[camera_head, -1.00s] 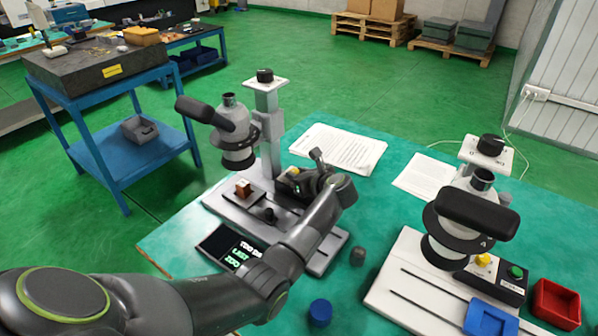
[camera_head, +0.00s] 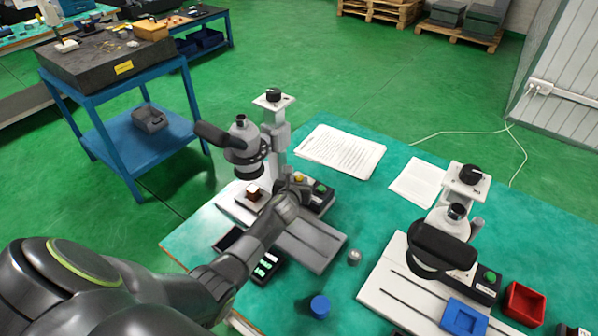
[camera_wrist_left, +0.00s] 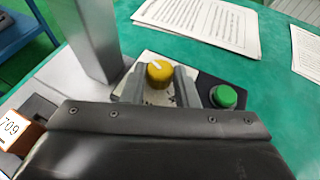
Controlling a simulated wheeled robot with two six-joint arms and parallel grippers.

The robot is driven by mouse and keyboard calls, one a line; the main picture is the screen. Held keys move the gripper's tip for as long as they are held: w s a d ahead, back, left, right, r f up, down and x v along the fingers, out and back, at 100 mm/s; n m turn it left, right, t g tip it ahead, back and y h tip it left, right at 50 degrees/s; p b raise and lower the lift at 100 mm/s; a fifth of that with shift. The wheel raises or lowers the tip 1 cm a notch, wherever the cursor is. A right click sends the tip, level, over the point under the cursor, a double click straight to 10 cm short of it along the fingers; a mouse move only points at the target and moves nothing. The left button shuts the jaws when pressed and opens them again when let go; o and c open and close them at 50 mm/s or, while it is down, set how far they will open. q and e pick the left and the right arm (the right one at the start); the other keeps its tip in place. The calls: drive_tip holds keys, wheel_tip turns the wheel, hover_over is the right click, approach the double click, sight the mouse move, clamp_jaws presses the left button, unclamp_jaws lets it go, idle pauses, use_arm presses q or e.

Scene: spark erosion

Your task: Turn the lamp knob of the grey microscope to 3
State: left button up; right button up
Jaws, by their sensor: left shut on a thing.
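The grey microscope (camera_head: 247,150) at the left of the bench has a dark lamp box at its right, with a yellow lamp knob (camera_head: 299,178) and a green button (camera_head: 320,188). In the left wrist view the yellow knob (camera_wrist_left: 159,71) sits between the fingers of my left gripper (camera_wrist_left: 159,86), which is shut on it. The knob's white pointer line points up and left in that view. The scale numbers are not readable. In the head view my left gripper (camera_head: 300,186) is at the lamp box, its fingertips largely hidden by my arm. My right gripper is not in view.
A second microscope (camera_head: 442,232) stands at the right, beside a blue tray (camera_head: 464,317) and a red tray (camera_head: 523,304). A brown block (camera_head: 253,192) sits on the left microscope's stage. A blue cap (camera_head: 319,306) and a small grey piece (camera_head: 354,257) lie on the bench. Paper (camera_head: 340,152) lies behind.

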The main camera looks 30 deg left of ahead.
use_arm(q)
drive_tip(key=shift+a+r+m+h+p, duration=0.2)
drive_tip(key=shift+m+h+p, duration=0.4)
drive_tip(key=shift+p, duration=0.7)
drive_tip(key=shift+a+r+m+h+p, duration=0.15)
drive_tip(key=shift+m+h+p, duration=0.4)
drive_tip(key=shift+p, duration=0.7)
drive_tip(key=shift+f+m+t+h+p, duration=0.15)
drive_tip(key=shift+m+t+h+p, duration=0.15)
drive_tip(key=shift+m+h+p, duration=0.25)
drive_tip(key=shift+f+m+h, duration=0.1)
drive_tip(key=shift+m+h, duration=0.2)
drive_tip(key=shift+h, duration=0.3)
drive_tip(key=shift+w+a+m+h, duration=0.1)
drive_tip(key=shift+a+m+h, duration=0.05)
drive_tip(key=shift+m+h, duration=0.2)
drive_tip(key=shift+m+h+b, duration=0.25)
drive_tip(key=shift+h+b, duration=0.05)
drive_tip(key=shift+h, duration=0.05)
drive_tip(key=o, duration=1)
drive_tip(key=shift+f, duration=0.1)
